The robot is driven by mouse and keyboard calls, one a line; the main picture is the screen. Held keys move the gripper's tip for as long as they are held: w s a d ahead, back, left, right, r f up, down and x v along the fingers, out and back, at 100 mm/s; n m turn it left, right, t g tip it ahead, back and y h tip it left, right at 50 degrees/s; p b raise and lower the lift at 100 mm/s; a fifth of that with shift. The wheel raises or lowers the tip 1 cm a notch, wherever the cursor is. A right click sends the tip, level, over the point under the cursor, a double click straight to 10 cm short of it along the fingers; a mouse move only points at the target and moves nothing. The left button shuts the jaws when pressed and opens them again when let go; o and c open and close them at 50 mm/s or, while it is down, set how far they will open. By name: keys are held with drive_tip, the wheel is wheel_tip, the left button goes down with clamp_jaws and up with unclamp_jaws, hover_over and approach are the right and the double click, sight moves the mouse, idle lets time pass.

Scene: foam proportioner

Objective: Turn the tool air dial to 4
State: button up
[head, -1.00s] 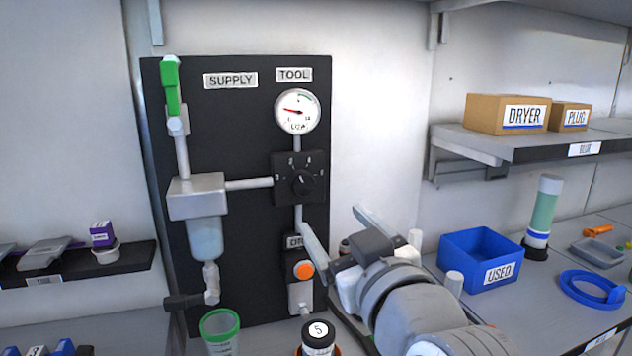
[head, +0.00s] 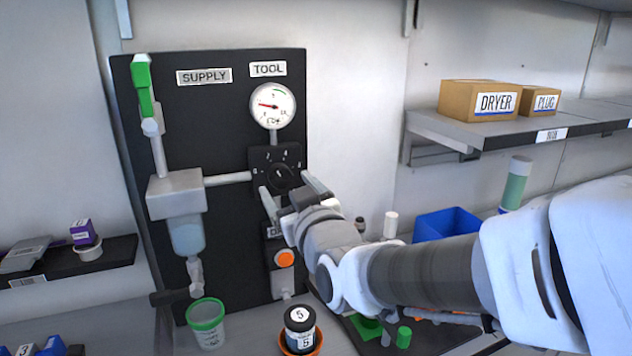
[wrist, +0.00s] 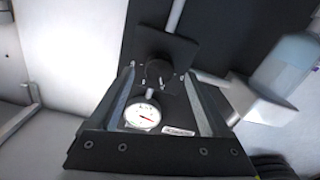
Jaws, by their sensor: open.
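The tool air dial (head: 281,174) is a dark round knob on a black square plate with small white numbers, below the TOOL gauge (head: 272,106). The gauge's red needle points to the left, low on its scale. My gripper (head: 284,184) is open in front of the dial, its fingers spread to the lower left and right of the knob. In the wrist view the knob (wrist: 158,72) lies between the open fingers (wrist: 160,82), and the gauge (wrist: 142,115) shows closer to the gripper base. I cannot tell whether the fingers touch the knob. The dial's exact setting is too small to read.
A supply filter with a green lever (head: 143,88) stands on the panel's left. An orange button (head: 285,258) sits below the dial. A green-rimmed cup (head: 207,322) and a black jar marked 5 (head: 300,328) stand below. A blue bin (head: 447,224) is behind my arm.

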sight(280, 176)
drive_tip(key=shift+x, duration=1.15)
clamp_jaws()
drive_tip(key=shift+f+m+b, duration=0.1)
drive_tip(key=shift+m+b, duration=0.3)
drive_tip(key=shift+b, duration=0.3)
drive_tip(key=m+b, duration=0.2)
drive_tip(key=b, duration=0.2)
drive_tip(key=shift+f+m, duration=0.2)
drive_tip(key=shift+m, duration=0.2)
drive_tip(key=m+b, duration=0.4)
drive_tip(key=b, duration=0.2)
drive_tip(key=shift+a+r+m, duration=0.1)
drive_tip(key=shift+m, duration=0.2)
drive_tip(key=shift+r+m+b, duration=0.15)
drive_tip(key=shift+m+b, duration=0.65)
drive_tip(key=shift+b, duration=0.1)
drive_tip(key=shift+r, duration=0.1)
